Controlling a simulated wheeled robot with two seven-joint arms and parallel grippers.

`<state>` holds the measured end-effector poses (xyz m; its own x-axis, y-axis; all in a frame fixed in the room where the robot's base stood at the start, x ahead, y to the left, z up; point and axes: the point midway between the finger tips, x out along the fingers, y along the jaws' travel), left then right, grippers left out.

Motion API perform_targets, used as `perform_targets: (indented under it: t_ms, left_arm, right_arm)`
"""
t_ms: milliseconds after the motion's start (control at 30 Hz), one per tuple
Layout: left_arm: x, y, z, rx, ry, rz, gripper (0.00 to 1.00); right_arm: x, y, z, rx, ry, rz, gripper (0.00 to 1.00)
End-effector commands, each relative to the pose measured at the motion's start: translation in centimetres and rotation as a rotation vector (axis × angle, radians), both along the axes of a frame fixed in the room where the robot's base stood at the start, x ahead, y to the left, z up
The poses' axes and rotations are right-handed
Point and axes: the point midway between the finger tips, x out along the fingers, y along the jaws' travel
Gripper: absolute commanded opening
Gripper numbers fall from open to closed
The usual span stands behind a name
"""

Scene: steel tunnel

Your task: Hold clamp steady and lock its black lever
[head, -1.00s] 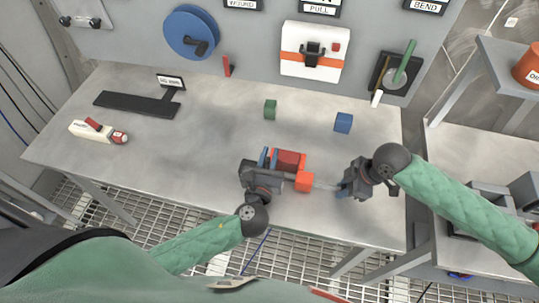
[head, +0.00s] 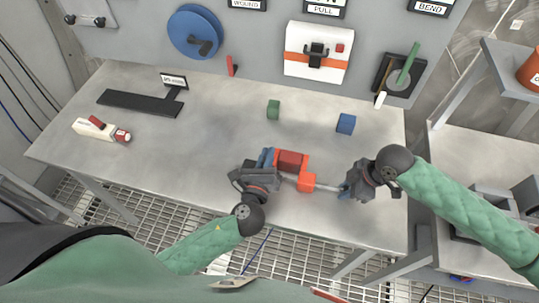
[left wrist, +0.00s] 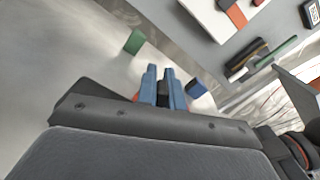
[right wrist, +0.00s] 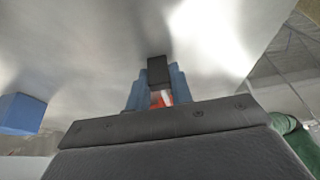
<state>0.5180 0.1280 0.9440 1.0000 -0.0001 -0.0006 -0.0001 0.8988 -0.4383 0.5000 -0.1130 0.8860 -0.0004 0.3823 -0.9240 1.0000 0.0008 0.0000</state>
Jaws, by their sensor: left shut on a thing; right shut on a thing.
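The clamp (head: 291,161) has a dark red block, an orange-red block below it and a pale bar that runs right. It is above the near middle of the bench. My left gripper (head: 268,159) is shut on the clamp's left side; a dark piece shows between its blue fingers in the left wrist view (left wrist: 164,96). My right gripper (head: 345,190) is shut at the right end of the bar. In the right wrist view a black lever end (right wrist: 159,70) shows between its fingers, with orange and white behind. The fingers hide much of the lever.
A green cube (head: 273,109) and a blue cube (head: 345,123) stand behind the clamp. A black stand (head: 140,104) and a white-and-red object (head: 98,130) lie at left on the steel bench (head: 190,145). The panel behind carries a blue reel (head: 194,32).

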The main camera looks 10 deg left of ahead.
Motion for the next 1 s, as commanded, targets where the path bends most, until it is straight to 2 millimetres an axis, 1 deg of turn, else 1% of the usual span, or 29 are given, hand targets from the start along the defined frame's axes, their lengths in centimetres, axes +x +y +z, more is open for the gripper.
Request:
perform_targets:
  t_ms: [133, 333, 867, 900, 967, 1000]
  left_arm:
    - [-0.04, 0.27, -0.19, -0.080, 0.001, 0.002, 0.00]
    - [-0.01, 0.51, -0.29, -0.148, 0.000, 0.000, 0.00]
    - [0.00, 0.65, -0.36, -0.173, 0.000, 0.001, 0.00]
    - [0.00, 0.65, -0.36, -0.173, 0.000, 0.001, 0.17]
    - [0.00, 0.64, -0.37, -0.173, 0.000, 0.001, 0.29]
    - [0.00, 0.63, -0.36, -0.172, 0.000, 0.001, 0.31]
  right_arm:
    - [0.00, 0.01, 0.01, 0.000, 0.000, 0.000, 0.00]
    - [0.00, 0.01, 0.01, 0.000, 0.000, 0.000, 0.00]
    - [0.01, -0.02, 0.01, 0.000, 0.000, 0.000, 0.00]
    - [0.01, -0.02, 0.01, 0.000, 0.000, 0.000, 0.00]
    - [0.01, -0.02, 0.01, 0.000, 0.000, 0.000, 0.00]
    - [0.02, -0.02, 0.01, 0.000, 0.000, 0.000, 0.00]
